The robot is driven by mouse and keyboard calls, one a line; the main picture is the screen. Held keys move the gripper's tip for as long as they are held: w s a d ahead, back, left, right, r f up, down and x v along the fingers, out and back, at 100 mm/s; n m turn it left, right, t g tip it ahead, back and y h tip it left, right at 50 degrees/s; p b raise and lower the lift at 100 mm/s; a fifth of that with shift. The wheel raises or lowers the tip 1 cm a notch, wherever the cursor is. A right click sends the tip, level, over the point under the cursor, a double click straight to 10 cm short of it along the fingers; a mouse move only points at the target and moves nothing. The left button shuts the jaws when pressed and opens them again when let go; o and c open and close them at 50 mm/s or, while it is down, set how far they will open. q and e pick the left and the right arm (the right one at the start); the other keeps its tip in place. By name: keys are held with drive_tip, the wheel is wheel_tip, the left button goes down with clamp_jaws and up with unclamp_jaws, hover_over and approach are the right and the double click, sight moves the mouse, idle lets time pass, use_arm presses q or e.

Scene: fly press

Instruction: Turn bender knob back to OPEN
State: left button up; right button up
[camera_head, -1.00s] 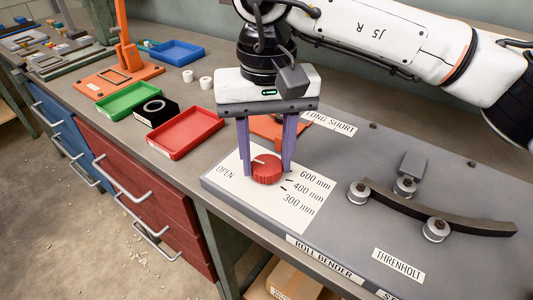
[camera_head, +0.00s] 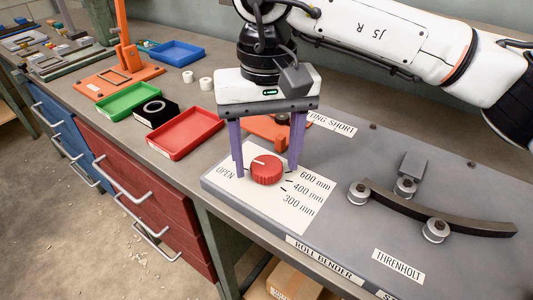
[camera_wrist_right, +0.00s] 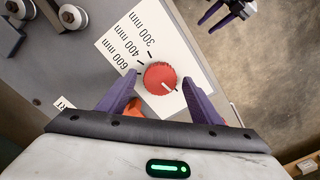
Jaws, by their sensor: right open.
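The red round bender knob (camera_head: 267,170) sits on a white dial plate (camera_head: 300,215) marked OPEN at left and 600, 400 and 300 mm at right. Its white mark points left, to the OPEN side and away from the mm marks. The knob also shows in the right wrist view (camera_wrist_right: 160,77). My right gripper (camera_head: 267,172) is open, its purple fingers pointing down on either side of the knob with gaps between. In the wrist view a finger hides the OPEN label. My left gripper (camera_wrist_right: 217,17) shows at the top of the wrist view, fingers apart and empty.
On the roll bender plate, a curved dark bar (camera_head: 440,212) lies against rollers (camera_head: 436,230) to the right. Red (camera_head: 186,133), green (camera_head: 128,100) and blue (camera_head: 177,52) trays stand on the bench to the left. An orange part (camera_head: 262,127) is behind my right gripper.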

sight(267, 165)
wheel_tip(267, 165, up, 10)
drive_tip(key=shift+r+p, duration=0.2)
drive_tip(key=shift+p, duration=0.1)
idle(0.3)
